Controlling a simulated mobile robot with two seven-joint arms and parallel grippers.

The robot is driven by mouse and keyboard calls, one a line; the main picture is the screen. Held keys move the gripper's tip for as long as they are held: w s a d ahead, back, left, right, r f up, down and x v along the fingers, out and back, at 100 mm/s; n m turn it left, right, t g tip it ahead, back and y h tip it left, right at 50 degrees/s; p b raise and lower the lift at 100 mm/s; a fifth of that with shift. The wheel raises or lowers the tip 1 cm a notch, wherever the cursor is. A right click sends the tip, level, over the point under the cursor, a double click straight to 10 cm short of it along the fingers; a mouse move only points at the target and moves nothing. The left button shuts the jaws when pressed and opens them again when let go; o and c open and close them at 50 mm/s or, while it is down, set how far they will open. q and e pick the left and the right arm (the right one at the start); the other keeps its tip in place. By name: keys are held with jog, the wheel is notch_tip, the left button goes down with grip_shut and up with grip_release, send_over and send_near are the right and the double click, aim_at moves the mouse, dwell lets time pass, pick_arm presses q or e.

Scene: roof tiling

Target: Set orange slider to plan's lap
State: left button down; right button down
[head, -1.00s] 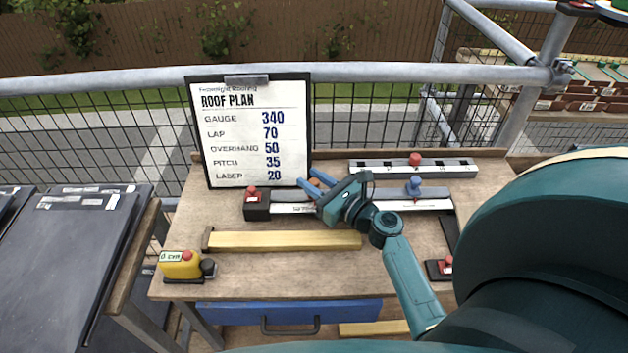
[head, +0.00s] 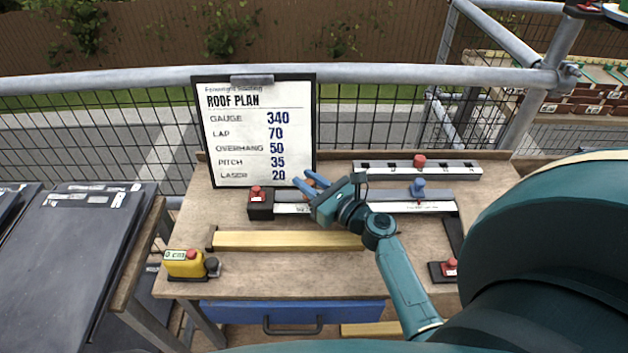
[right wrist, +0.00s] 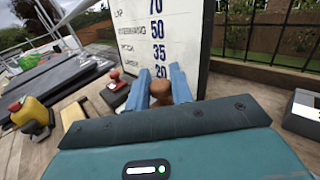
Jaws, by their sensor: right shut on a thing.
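The orange slider's knob (right wrist: 160,90) shows brownish-orange between the two blue fingers of my right gripper (right wrist: 160,86) in the right wrist view. The roof plan board (head: 262,130) stands upright behind and reads gauge 340, lap 70, overhang 50, pitch 35, laser 20. The scale marks near the slider are too small or covered to read. My left gripper is not in view.
A black block with a red knob (head: 257,203) sits at the rail's left end; a blue knob (head: 417,187) is farther right. Behind is another rail with a red knob (head: 419,160). A wooden batten (head: 285,240) and yellow device (head: 185,264) lie in front.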

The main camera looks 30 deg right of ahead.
jog(key=c, duration=1.3)
grip_release()
jog(key=shift+o, duration=0.2)
jog(key=shift+s, duration=0.1)
jog(key=b+v, duration=0.2)
jog(key=v, duration=1)
jog(key=shift+s+d, duration=0.1)
jog(key=shift+s, duration=0.35)
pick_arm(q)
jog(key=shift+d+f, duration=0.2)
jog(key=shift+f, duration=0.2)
pick_arm(e)
jog(key=shift+d, duration=0.1)
